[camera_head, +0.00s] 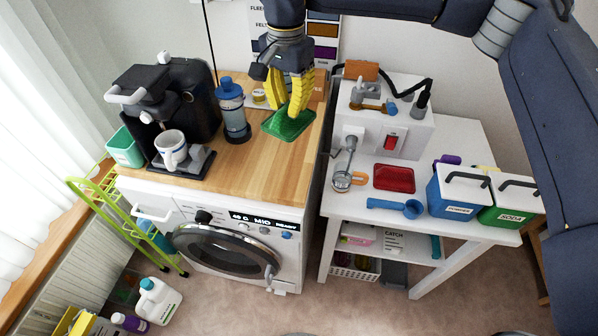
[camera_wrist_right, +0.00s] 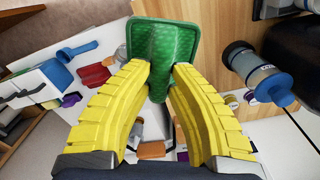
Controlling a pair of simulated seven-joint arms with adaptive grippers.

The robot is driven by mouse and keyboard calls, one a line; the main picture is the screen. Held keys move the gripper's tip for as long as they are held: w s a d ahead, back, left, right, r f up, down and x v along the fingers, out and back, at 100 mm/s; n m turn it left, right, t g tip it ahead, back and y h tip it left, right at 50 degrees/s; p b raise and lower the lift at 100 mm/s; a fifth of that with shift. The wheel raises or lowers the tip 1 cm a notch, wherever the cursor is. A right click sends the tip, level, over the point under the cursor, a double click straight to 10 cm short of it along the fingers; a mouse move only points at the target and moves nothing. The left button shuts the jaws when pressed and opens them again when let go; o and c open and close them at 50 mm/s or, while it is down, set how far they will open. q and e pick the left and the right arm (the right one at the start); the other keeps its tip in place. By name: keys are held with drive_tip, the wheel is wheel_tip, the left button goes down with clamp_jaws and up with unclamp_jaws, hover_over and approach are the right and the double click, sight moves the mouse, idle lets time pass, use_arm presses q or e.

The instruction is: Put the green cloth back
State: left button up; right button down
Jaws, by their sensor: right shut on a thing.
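The green cloth (camera_head: 284,124) is a textured flat piece with a raised ridge, over the right part of the wooden worktop (camera_head: 262,165). My right gripper (camera_head: 296,112) has yellow fingers pointing down and is shut on the cloth's ridge. In the right wrist view the green cloth (camera_wrist_right: 185,35) spreads out beyond the fingertips, its ridge between the yellow fingers of my right gripper (camera_wrist_right: 160,68). I cannot tell whether the cloth touches the wood. My left gripper is not in view.
A blue-capped canister (camera_head: 234,112) and a coffee machine (camera_head: 185,90) with a white mug (camera_head: 171,150) stand left of the cloth. Right, across a gap, a white table holds a red cloth (camera_head: 394,178), a blue scoop (camera_head: 397,207) and blue and green boxes (camera_head: 459,193). The worktop's front is clear.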

wheel_tip(320, 180, down, 20)
drive_tip(key=shift+a+r, duration=0.1)
drive_tip(key=shift+r, duration=0.1)
idle(0.5)
drive_tip(key=shift+f, duration=0.15)
drive_tip(key=c, duration=1.3)
unclamp_jaws()
drive_tip(key=shift+c, duration=0.2)
wheel_tip(320, 180, up, 12)
drive_tip(key=shift+s, duration=0.1)
drive_tip(key=s, duration=1.5)
drive_tip(key=shift+s, duration=0.35)
